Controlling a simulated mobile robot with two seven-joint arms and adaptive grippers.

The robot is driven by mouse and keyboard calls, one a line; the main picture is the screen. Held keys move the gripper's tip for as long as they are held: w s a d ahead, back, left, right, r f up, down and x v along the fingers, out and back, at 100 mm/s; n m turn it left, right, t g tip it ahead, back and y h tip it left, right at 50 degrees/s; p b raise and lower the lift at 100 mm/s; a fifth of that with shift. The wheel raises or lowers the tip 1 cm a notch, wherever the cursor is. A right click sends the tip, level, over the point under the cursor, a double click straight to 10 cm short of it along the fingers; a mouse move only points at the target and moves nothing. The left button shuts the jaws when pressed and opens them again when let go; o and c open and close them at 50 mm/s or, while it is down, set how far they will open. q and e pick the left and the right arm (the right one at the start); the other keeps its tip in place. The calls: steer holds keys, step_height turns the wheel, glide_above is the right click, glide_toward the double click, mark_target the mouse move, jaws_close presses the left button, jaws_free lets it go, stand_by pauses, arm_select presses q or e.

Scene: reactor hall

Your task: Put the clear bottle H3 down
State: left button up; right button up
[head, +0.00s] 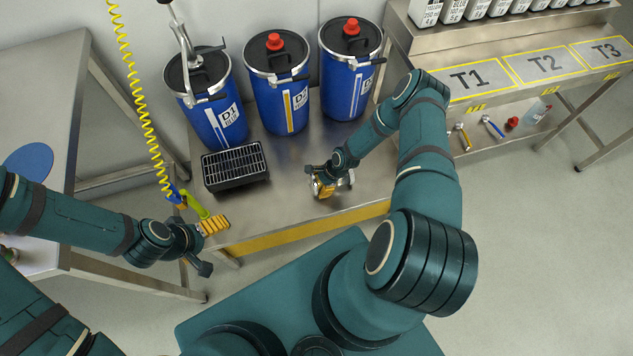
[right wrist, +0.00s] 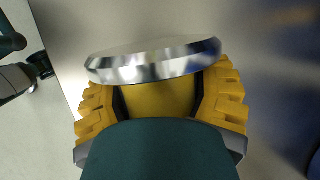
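My right gripper (head: 325,186) is low over the front part of the steel bench (head: 280,205), right of the black grate. In the right wrist view its yellow fingers (right wrist: 160,105) stand apart on both sides of a yellowish body with a broad shiny faceted disc (right wrist: 155,60) at its end. I take this to be the clear bottle H3, but no label is readable. The fingers seem to press on its sides. Whether its base touches the bench is hidden. My left gripper (head: 214,226) is at the bench's left front corner; its finger gap is unclear.
Three blue drums (head: 283,98) stand behind. A black grated tray (head: 234,166) is on the bench. A yellow coiled hose (head: 140,100) hangs at left to a green-and-blue nozzle (head: 195,205). A rack at right has marked spots T1 (head: 470,78), T2 and T3, with a clear bottle (head: 537,112) below.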

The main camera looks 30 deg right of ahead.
steer(key=c, duration=0.4)
steer(key=shift+r, duration=0.1)
step_height(320, 180, up, 10)
steer(key=p, duration=0.2)
steer(key=shift+p, duration=0.4)
steer(key=a+r+n+g+h, duration=0.1)
steer(key=a+r+n+g, duration=0.2)
steer(key=r+n, duration=0.7)
steer(key=a+r+n+g+h, duration=0.1)
steer(key=a+r+n+g, duration=0.2)
steer(key=r, duration=1.8)
steer(key=a+n, duration=0.3)
steer(key=n, duration=0.4)
steer(key=shift+s+a+r+g+h, duration=0.2)
steer(key=shift+s+r+g+h, duration=0.1)
steer(key=shift+s+r+g, duration=0.1)
